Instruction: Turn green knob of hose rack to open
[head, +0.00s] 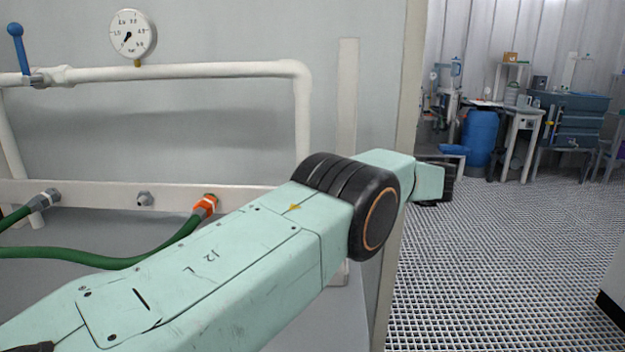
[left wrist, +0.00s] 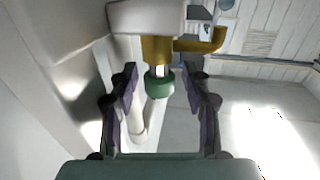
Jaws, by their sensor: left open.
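In the left wrist view, the green knob (left wrist: 159,88) sits under a brass valve body (left wrist: 157,48), with a brass outlet (left wrist: 205,42) to its right. My left gripper (left wrist: 160,70) is open, with one finger on each side of the knob in the picture. Gaps show between the knob and both fingers, so neither appears to touch it. In the head view, my left arm reaches across to the right, and the knob cannot be seen there. The hose rack (head: 105,193) shows at the left, partly hidden by my arm. My right gripper is not in view.
A white pipe (head: 190,71) with a gauge (head: 131,36) and a blue-handled valve (head: 16,40) runs above the rack. A green hose (head: 100,262) ends at an orange fitting (head: 206,205). Open grated floor (head: 490,260) lies right, with a blue barrel (head: 481,137) and benches beyond.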

